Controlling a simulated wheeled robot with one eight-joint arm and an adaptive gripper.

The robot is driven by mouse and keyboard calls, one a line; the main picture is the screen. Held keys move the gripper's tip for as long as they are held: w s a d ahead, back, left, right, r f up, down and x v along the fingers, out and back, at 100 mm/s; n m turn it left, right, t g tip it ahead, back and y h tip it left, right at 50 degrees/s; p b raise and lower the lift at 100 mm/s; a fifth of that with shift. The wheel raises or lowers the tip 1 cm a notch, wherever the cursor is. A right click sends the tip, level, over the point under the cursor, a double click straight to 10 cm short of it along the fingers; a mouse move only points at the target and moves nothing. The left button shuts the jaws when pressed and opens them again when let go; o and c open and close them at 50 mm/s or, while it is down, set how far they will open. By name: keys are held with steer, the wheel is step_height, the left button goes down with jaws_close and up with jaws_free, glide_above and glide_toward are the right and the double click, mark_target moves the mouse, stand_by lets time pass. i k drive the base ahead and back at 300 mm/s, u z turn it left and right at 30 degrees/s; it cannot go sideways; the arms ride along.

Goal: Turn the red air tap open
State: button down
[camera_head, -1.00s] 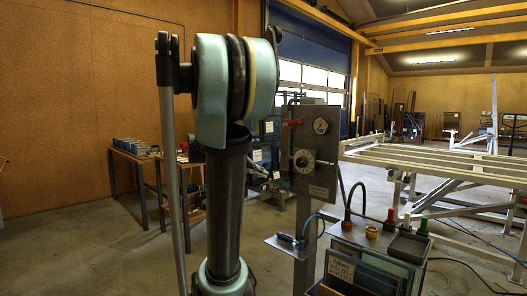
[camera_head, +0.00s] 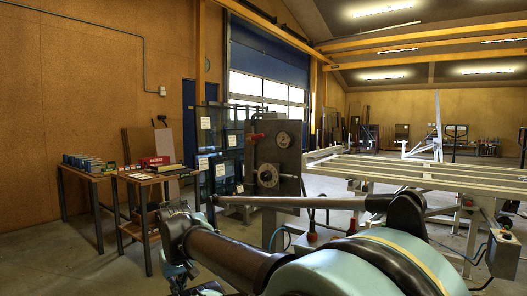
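The red air tap (camera_head: 256,137) is a small red handle at the upper left of an upright grey panel (camera_head: 290,158). The handle lies roughly level and sticks out towards the left. A round gauge (camera_head: 282,139) sits to its right and a dark dial (camera_head: 268,175) below it. My arm fills the lower foreground, its dark tube running from the lower right towards the lower left, below the panel. I cannot make out my gripper's fingers. Nothing of mine visibly touches the tap.
Two small benches stand at the left, one with several blue items (camera_head: 88,162), the other with a red box (camera_head: 155,161). Glass panes (camera_head: 207,140) stand behind the panel. A large pale frame table (camera_head: 430,176) fills the right. Open floor lies between benches and panel.

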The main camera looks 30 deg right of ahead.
mark_target(255, 137)
steer(key=z, duration=0.5)
steer(key=k, duration=0.85)
steer(key=u, duration=0.45)
steer(key=i, duration=0.5)
